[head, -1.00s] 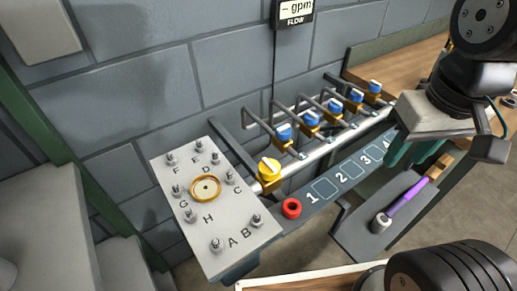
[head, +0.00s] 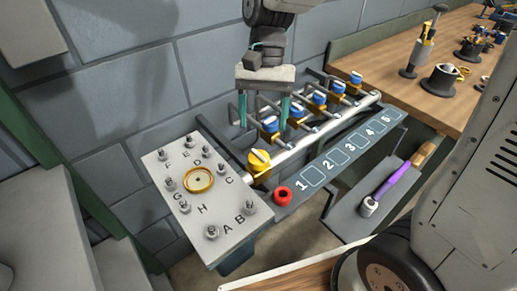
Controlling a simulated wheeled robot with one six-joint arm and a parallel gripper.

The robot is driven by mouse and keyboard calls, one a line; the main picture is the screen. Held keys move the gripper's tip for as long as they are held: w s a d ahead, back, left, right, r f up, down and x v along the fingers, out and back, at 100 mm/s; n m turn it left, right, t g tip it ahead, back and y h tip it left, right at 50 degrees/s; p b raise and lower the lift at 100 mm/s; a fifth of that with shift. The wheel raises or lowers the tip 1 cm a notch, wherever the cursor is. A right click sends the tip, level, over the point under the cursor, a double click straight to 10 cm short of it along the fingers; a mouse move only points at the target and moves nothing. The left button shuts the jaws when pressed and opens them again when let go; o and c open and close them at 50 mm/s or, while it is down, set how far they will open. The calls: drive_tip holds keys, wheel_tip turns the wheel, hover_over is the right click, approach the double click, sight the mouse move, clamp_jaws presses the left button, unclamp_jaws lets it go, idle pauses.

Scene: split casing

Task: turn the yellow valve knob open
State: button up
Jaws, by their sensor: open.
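The yellow valve knob (head: 258,160) sits at the near left end of the silver pipe, beside the lettered plate. A pale pointer bar shows on its top. My gripper (head: 263,117) hangs above the pipe, with its two green fingers pointing down and spread apart. Whether a finger touches the blue knob or a pipe cannot be told.
The lettered plate (head: 172,216) with several studs and a brass ring (head: 198,180) is at left. A purple-handled tool (head: 390,185) lies on a grey tray. Bent pipes and several blue knobs line the pipe.

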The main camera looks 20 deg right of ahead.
sight(258, 153)
drive_tip(key=x, duration=0.8)
drive_tip(key=shift+w+a+f, duration=0.15)
drive_tip(key=shift+w+a, duration=0.05)
drive_tip(key=shift+a, duration=0.05)
drive_tip(key=c, duration=1)
